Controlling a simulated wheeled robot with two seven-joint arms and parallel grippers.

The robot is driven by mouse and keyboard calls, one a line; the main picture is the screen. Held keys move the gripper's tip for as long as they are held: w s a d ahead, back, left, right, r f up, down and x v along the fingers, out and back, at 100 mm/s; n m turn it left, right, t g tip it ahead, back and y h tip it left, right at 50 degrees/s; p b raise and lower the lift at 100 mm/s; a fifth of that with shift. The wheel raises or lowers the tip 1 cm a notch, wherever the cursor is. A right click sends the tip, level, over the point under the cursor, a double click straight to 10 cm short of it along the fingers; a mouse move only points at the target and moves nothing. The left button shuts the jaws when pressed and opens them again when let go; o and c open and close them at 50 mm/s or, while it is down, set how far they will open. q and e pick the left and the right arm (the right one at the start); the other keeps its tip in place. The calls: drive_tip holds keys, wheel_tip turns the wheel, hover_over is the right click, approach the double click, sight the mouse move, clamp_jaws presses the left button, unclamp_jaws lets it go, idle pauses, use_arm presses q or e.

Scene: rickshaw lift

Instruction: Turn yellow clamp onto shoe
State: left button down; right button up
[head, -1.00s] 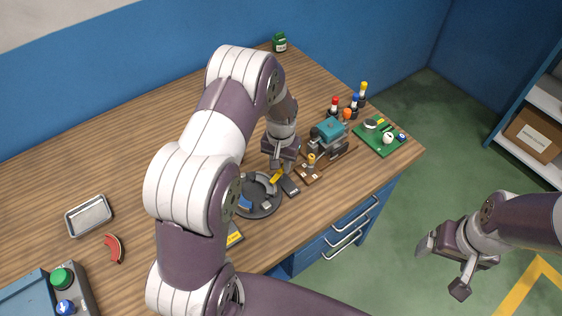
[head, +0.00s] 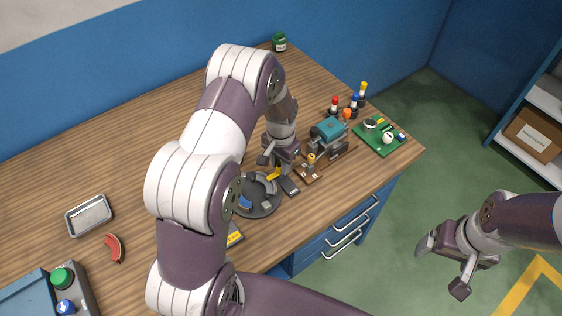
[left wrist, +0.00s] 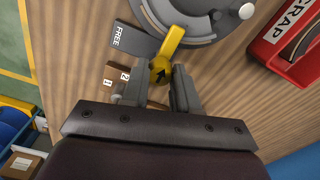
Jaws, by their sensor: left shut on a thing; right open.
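The yellow clamp (left wrist: 172,42) has a round knob with a black arrow and a short bar. In the left wrist view the knob is between the fingers of my left gripper (left wrist: 160,84), which are shut on it. The bar reaches to the edge of the round grey fixture (left wrist: 208,38); a grey label marked FREE (left wrist: 125,38) lies beside the bar. In the head view the clamp (head: 273,174) shows below my left gripper (head: 274,163), over the fixture's rim. Grey curved pieces, likely the shoe, sit on the fixture, partly hidden by my arm. My right gripper (head: 449,268) is open and empty, off the table.
A red SCRAP container (left wrist: 292,38) stands near the fixture. Right of my left gripper are a wooden block with pegs (head: 308,170), a teal-topped device (head: 328,130) and a green board (head: 380,138). A metal tray (head: 88,215) and red curved piece (head: 114,248) lie left.

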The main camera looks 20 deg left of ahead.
use_arm(q)
drive_tip(key=c, duration=0.9)
unclamp_jaws()
drive_tip(key=shift+o, duration=0.2)
wheel_tip(320, 180, up, 13)
drive_tip(key=b, duration=0.2)
drive_tip(key=shift+f, duration=0.15)
drive_tip(key=s+d+n+t, duration=0.1)
drive_tip(key=s+d+n, duration=0.2)
drive_tip(key=s, duration=1.4)
drive_tip(key=shift+s+d, duration=0.2)
drive_tip(key=shift+d, duration=0.5)
